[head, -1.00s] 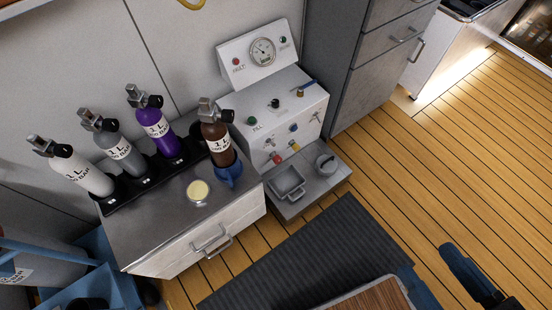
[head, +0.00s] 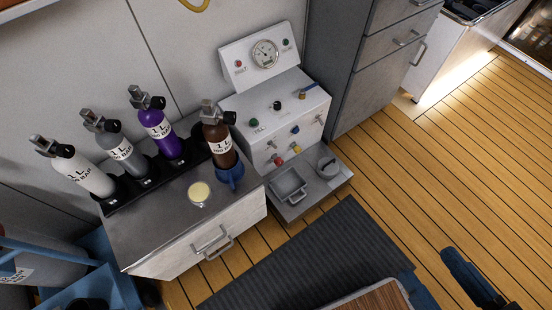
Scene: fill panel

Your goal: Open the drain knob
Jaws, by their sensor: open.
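The white fill panel (head: 258,147) stands against the wall, right of the drawer cabinet. On its sloped top are a green knob (head: 253,122) with a label that seems to read FILL, a black knob (head: 276,105), and a brass fitting (head: 302,96) with a blue lever. Its front face has a blue knob (head: 294,129), a yellow knob (head: 295,149), a red knob (head: 277,160) and small metal levers. I cannot read which is the drain knob, or tell whether it is open. My gripper is not in view; a dark part of my own body shows at the lower right.
A gauge box (head: 264,54) tops the panel. A grey shelf (head: 318,188) with a metal tray (head: 290,186) juts out below. Several gas cylinders, including a brown one (head: 219,140), stand on the cabinet (head: 150,240). A dark mat (head: 320,260) lies in front; wooden floor (head: 440,160) is clear at right.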

